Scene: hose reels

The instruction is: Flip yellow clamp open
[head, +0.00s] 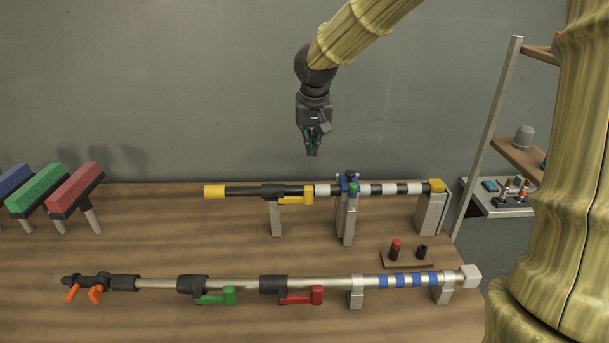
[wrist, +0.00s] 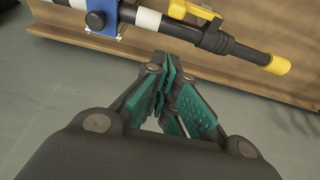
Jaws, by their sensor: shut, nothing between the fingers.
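The yellow clamp (head: 296,198) is a lever on a black collar on the rear pole, which has black and white bands. In the head view it lies along the pole, just right of the collar (head: 272,190). The yellow clamp also shows at the top of the wrist view (wrist: 190,10), partly cut off by the frame edge. My gripper (head: 313,152) hangs fingers down above and behind the rear pole, to the upper right of the clamp and apart from it. Its teal-padded fingers (wrist: 165,85) are shut with nothing between them.
A blue clamp bracket (head: 349,184) holds the rear pole. A front pole (head: 350,281) carries green (head: 215,297) and red (head: 303,297) levers. Coloured blocks (head: 72,190) stand at left, a small black rack (head: 406,262) at right. The air around my gripper is clear.

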